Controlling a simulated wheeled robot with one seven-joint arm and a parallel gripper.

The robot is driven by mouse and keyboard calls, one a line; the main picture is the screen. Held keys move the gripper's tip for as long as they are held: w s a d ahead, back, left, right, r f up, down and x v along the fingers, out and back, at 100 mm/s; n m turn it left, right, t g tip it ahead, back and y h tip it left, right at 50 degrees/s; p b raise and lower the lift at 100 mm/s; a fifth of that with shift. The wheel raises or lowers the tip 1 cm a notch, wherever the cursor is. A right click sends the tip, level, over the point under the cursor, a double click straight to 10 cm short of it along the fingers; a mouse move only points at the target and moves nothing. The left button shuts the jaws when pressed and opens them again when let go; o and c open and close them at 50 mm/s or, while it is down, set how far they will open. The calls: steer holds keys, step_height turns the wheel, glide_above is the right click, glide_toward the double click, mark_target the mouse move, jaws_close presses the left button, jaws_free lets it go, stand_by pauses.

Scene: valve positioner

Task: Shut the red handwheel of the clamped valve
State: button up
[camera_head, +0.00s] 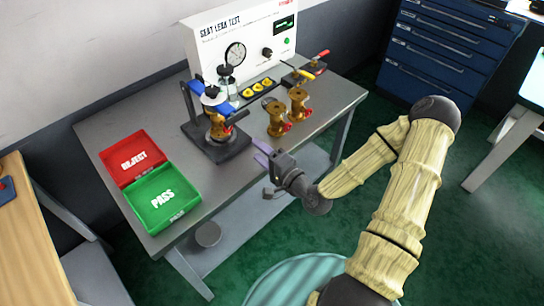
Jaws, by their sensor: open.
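The clamped valve (217,126) is a brass body held upright in a dark clamp stand (204,145) on the table. A small red part (229,131), which looks like its handwheel, shows at the valve's right side. It is too small to tell how far it is turned. My gripper (263,153), with purple fingertips, is open and empty at the table's front edge. It is to the right of and nearer than the clamp stand, apart from the valve.
Two loose brass valves (276,121) (299,103) with red handwheels stand right of the clamp. A white seat leak test panel (215,50) with a gauge stands behind. A red REJECT tray (133,157) and a green PASS tray (162,198) lie left. Bare tabletop (245,165) lies between.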

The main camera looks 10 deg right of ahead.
steer(key=p+v, duration=0.4)
steer(key=shift+s+d+p, duration=0.1)
steer(key=shift+s+p, duration=0.3)
stand_by(0.4)
steer(key=s+d+f+n+g+h+p, duration=0.1)
steer(key=s+d+n+g+h+p, duration=0.15)
steer(key=d+n+g+h, duration=0.55)
steer(key=s+r+n+g+h, duration=0.1)
steer(key=s+r, duration=0.3)
steer(key=r, duration=0.4)
steer(key=s+a+r+n+g+h+p, duration=0.1)
steer(key=s+r+g, duration=0.2)
steer(key=r, duration=0.5)
steer(key=shift+s+a+r+n, duration=0.3)
steer(key=shift+s+n, duration=0.1)
steer(key=shift+s, duration=0.15)
